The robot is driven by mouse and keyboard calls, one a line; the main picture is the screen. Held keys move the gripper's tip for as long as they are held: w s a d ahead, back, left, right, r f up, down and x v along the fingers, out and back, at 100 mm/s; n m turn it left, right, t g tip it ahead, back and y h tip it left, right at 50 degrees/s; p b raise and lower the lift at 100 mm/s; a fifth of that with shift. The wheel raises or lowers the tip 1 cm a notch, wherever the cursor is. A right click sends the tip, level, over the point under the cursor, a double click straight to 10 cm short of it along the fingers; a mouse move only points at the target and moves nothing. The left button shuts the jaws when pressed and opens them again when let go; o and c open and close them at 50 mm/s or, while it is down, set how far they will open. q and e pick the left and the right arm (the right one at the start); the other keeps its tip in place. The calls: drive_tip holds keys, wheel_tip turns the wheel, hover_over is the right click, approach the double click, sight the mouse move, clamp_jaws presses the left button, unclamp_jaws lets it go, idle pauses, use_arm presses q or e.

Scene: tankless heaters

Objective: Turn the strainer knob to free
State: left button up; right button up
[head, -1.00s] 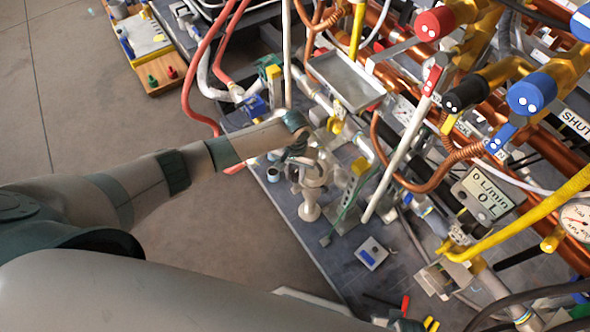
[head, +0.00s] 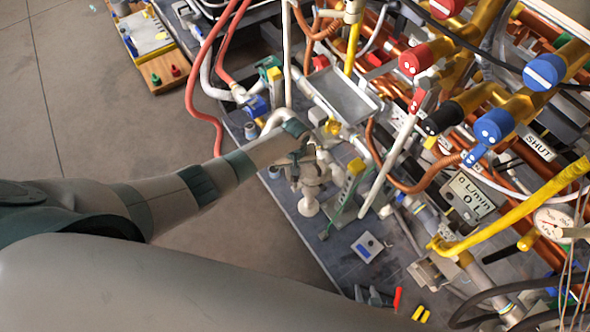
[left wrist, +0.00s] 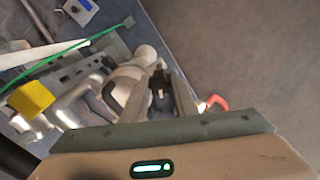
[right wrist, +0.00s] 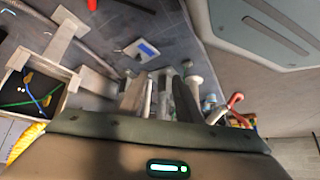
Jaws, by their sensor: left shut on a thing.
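The strainer is a pale, rounded fitting (head: 309,205) at the bench's left edge in the head view, and its pale body also shows in the left wrist view (left wrist: 128,88). My left gripper (head: 298,168) reaches it from the left. In the left wrist view its fingers (left wrist: 168,84) are closed around a small dark part, apparently the strainer knob (left wrist: 158,80), beside the pale body. The fingers hide most of the knob, so its angle cannot be read. My right gripper (right wrist: 158,92) is open, with its fingers apart over the bench.
A white and blue box (head: 367,247) lies on the bench right of the strainer. A tilted pale lever (head: 388,165), a metal tray (head: 340,87) and copper and yellow pipes crowd the right and back. Red hoses (head: 190,95) rise behind. Open floor lies left.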

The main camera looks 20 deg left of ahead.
use_arm(q)
drive_tip(key=shift+r+n, duration=0.2)
drive_tip(key=shift+n, duration=0.2)
drive_tip(key=n+p, duration=0.4)
drive_tip(key=n, duration=0.1)
drive_tip(key=shift+f, duration=0.15)
drive_tip(key=shift+w+a+n, duration=0.1)
drive_tip(key=shift+n, duration=0.3)
use_arm(e)
drive_tip(key=s+d+f+g, duration=0.1)
drive_tip(key=s+d+f, duration=0.1)
drive_tip(key=s, duration=0.4)
drive_tip(key=s+d+f+g+h, duration=0.1)
drive_tip(key=s+d+f+g, duration=0.1)
drive_tip(key=s, duration=0.5)
drive_tip(key=shift+d+g, duration=0.3)
drive_tip(key=shift+d, duration=0.25)
use_arm(q)
drive_tip(key=o, duration=1.1)
drive_tip(key=shift+c, duration=0.2)
use_arm(e)
drive_tip(key=shift+r, duration=0.1)
